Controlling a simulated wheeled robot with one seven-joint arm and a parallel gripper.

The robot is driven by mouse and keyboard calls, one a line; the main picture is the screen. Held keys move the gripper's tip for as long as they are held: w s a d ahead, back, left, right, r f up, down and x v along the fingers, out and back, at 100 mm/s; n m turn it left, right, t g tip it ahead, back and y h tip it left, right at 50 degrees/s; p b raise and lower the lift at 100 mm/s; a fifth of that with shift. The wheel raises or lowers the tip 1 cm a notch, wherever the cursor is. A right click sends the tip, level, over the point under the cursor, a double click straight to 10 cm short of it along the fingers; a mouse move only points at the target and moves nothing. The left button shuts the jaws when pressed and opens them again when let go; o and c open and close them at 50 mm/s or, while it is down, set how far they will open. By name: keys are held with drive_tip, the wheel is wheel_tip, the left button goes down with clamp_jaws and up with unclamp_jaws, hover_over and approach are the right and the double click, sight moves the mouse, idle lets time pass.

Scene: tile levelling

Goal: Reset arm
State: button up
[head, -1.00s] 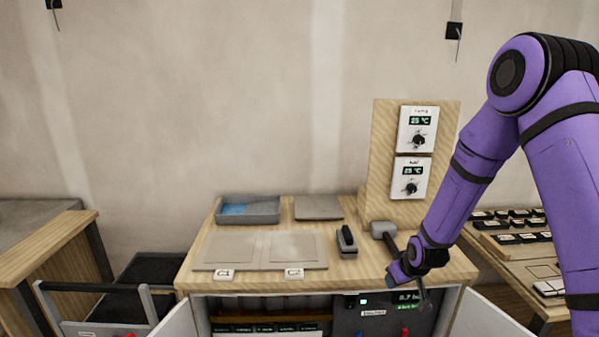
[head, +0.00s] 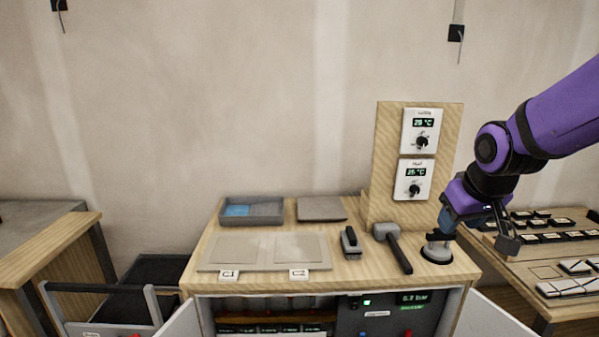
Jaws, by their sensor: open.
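My gripper (head: 468,232) is at the right end of the wooden bench (head: 362,272), on the end of my purple arm. It is open. It hangs close beside a round black-based tool (head: 437,248), like a suction cup, that stands on the bench; I cannot tell whether they touch. A grey-headed mallet (head: 394,247) lies to the left of it on the bench. A dark block with a handle (head: 350,243) lies left of the mallet.
Two tiles lie on a board (head: 207,267) with labels in front. Behind are a grey tray (head: 281,212) with blue contents and a flat grey slab (head: 321,209). A panel (head: 390,120) with two thermostats stands at the back right. A side table (head: 560,220) holds several small pieces.

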drive_tip(key=s+r+m, duration=0.1)
drive_tip(key=s+r, duration=0.3)
drive_tip(key=s, duration=0.5)
drive_tip(key=s+r, duration=0.4)
drive_tip(key=s, duration=0.6)
drive_tip(key=shift+s+m, duration=0.2)
drive_tip(key=shift+m, duration=0.2)
drive_tip(key=shift+a, duration=0.1)
idle(1.3)
